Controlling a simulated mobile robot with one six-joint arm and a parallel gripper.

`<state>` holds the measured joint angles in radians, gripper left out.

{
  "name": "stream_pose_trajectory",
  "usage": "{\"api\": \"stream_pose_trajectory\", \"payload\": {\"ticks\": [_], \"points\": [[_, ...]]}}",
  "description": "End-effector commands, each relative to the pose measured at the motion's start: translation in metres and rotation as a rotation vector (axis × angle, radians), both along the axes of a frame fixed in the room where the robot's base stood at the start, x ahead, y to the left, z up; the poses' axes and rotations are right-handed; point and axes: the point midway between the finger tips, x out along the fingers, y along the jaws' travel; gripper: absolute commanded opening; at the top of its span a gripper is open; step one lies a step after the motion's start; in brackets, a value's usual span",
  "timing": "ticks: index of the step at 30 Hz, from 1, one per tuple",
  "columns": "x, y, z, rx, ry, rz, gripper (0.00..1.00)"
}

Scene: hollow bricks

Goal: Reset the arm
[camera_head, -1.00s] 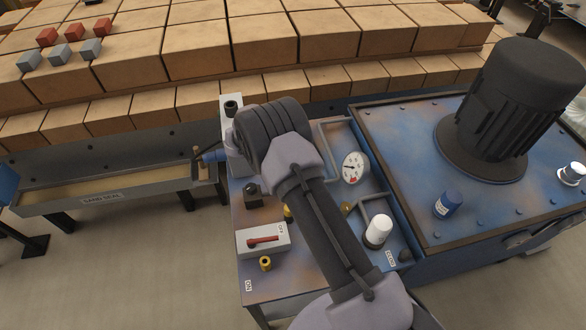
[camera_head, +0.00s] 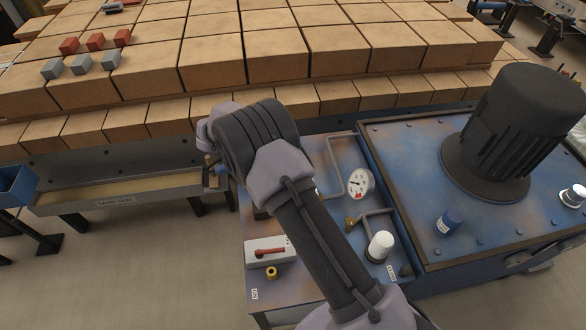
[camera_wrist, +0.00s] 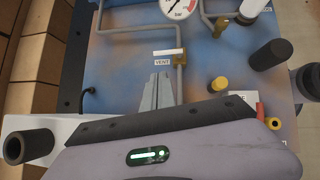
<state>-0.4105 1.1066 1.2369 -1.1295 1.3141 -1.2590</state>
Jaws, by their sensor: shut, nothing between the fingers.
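My arm reaches from the bottom right of the head view up over the blue, rust-marked bench. My gripper is hidden behind the arm there. In the wrist view my gripper (camera_wrist: 157,92) shows as two grey fingers pressed together, with nothing between them. They point at the bench panel, just below a label reading VENT (camera_wrist: 162,63). I cannot tell how far above the panel they are.
Around the gripper are a pressure gauge (camera_head: 358,184), bent pipes, a white-capped knob (camera_head: 380,246), a red-handled switch box (camera_head: 270,251) and a yellow knob (camera_wrist: 218,84). A large motor (camera_head: 517,125) stands right. Stacked bricks (camera_head: 275,58) lie behind; a sand seal trough (camera_head: 120,193) is left.

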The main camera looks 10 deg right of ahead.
Motion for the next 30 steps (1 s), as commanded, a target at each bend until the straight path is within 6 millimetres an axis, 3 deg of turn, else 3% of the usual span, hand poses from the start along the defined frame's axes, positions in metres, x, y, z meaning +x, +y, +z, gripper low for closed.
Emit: {"api": "stream_pose_trajectory", "payload": {"ticks": [3,10,11,14,17,18,22,25,27,30], "points": [[-0.002,0.012,0.016,0.0,0.001,0.001,0.0],[-0.004,0.017,0.023,0.005,-0.004,-0.009,0.0],[-0.004,0.015,0.029,0.016,-0.014,-0.024,0.0],[-0.015,0.003,0.078,0.117,-0.104,-0.176,0.0],[-0.053,-0.018,0.155,0.298,-0.255,-0.468,0.0],[-0.074,-0.026,0.183,0.377,-0.317,-0.598,0.0],[-0.155,-0.046,0.255,0.624,-0.504,-1.02,0.0],[-0.222,-0.051,0.285,0.815,-0.626,-1.347,0.0],[-0.263,-0.05,0.292,0.934,-0.688,-1.553,0.0],[-0.303,-0.045,0.291,1.07,-0.739,-1.784,0.0]]}}
